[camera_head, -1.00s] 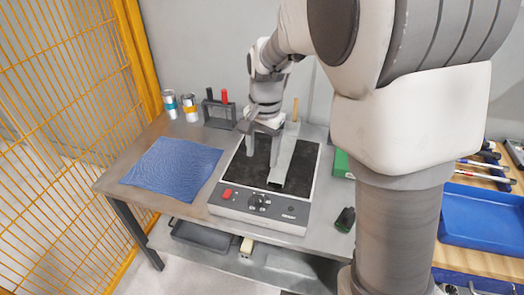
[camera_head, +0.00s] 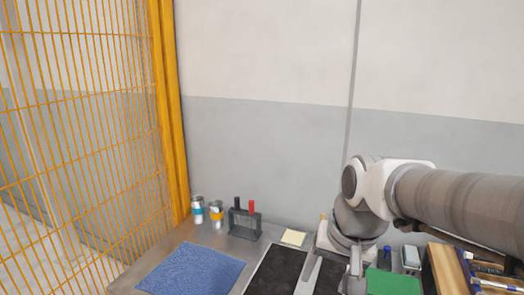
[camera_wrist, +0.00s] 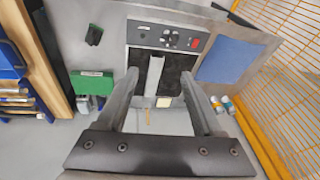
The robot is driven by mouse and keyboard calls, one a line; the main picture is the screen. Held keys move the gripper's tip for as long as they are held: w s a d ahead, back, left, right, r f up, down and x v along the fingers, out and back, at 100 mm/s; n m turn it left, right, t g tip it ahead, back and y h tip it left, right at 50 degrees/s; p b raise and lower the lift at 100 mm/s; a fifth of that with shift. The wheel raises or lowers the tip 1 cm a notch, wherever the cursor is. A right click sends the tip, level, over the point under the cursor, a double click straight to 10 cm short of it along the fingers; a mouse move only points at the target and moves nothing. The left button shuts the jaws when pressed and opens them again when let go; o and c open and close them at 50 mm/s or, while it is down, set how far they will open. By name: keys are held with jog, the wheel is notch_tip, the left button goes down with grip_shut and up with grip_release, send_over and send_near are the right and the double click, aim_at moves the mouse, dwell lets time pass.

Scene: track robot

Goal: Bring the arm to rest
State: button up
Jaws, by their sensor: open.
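My gripper (camera_wrist: 160,76) shows in the wrist view with its two grey fingers spread apart and nothing held between them. Beyond the fingers, a light metal channel (camera_wrist: 155,76) lies on the black top of a bench device (camera_wrist: 146,36). In the head view my arm reaches in from the right and bends down at the wrist. My gripper is at the bottom edge there and partly cut off. The device's black top (camera_head: 275,271) shows to its left.
A blue cloth (camera_head: 190,270), two cans (camera_head: 216,211) and a small rack with red and black handles (camera_head: 244,221) stand left. A green box (camera_head: 392,283) is close to the gripper's right. Yellow mesh fencing (camera_head: 85,120) bounds the left; a wall stands behind.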

jog(key=s+d+r+n+t+h, duration=0.1)
jog(key=s+d+r+n+t, duration=0.1)
jog(key=s, duration=0.7)
jog(key=shift+d+r+n+p, duration=0.15)
jog(key=shift+d+n+p, duration=0.3)
jog(key=shift+n, duration=0.25)
jog(key=shift+a, duration=0.25)
dwell(0.7)
